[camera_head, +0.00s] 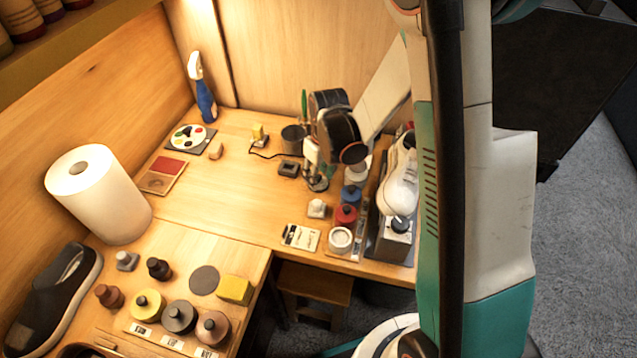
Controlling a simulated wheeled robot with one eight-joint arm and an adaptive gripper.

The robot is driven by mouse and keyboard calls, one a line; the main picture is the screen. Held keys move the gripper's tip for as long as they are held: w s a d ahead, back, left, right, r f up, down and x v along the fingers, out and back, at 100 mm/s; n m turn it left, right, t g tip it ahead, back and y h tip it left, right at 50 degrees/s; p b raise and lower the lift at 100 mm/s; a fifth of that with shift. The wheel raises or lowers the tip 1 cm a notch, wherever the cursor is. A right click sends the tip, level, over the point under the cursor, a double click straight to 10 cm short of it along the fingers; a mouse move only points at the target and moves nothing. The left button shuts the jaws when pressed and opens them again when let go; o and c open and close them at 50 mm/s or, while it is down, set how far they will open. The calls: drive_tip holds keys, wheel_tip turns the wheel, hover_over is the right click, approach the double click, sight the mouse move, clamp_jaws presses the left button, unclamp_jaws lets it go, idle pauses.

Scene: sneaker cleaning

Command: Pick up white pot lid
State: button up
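The white pot (340,240) stands near the front edge of the right-hand bench, in front of the red pot, and its top looks uncovered. A small white knobbed piece, which looks like the white pot lid (316,208), lies on the wood just left of the red pot. My gripper (318,182) points down over the bench behind the lid, apart from it in the picture. Its fingers are small and partly lost among dark things, so I cannot tell their opening. I see nothing clearly held.
The red pot (346,216) and blue pot (352,195) stand close right of the lid. A white sneaker (401,185) rests farther right. A labelled card (300,237) lies in front. A dark cup (293,139) stands behind. The bench left of the lid is bare.

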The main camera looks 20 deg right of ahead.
drive_tip(key=c, duration=0.9)
drive_tip(key=shift+o, duration=0.2)
drive_tip(key=shift+r, duration=0.15)
